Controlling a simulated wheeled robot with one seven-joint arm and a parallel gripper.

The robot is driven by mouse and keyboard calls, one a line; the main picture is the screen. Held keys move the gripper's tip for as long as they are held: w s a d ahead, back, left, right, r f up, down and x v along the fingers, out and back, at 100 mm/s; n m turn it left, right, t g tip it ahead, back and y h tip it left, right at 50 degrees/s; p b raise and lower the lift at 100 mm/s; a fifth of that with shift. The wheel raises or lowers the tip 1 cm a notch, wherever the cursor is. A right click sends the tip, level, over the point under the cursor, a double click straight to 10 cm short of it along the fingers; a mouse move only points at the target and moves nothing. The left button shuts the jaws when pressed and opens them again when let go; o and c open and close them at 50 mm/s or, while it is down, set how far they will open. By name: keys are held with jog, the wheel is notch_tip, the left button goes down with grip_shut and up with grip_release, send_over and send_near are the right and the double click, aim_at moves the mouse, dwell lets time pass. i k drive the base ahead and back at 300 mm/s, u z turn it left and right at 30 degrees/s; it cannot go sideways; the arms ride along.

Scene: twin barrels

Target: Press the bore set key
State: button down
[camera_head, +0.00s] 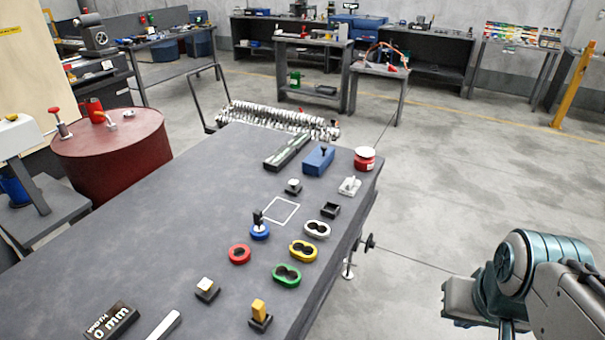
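No readable label marks the bore set key, so I cannot tell which part it is. Key-like parts on the dark table (110,225) are a cream-topped block on a black base (207,288) and an upright yellow block on a black base (260,314). A small white-topped knob (293,186) stands farther back. A black display reading "0 mm" (110,321) lies at the near left. My arm shows at the lower right, off the table's right side. My gripper's fingertips are not visible.
A blue block (318,160) and red-white jar (365,158) stand at the far end. The table's left part is clear.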

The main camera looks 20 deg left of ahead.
aim_at(293, 183)
jog(key=i, duration=2.85)
jog(key=u, duration=4)
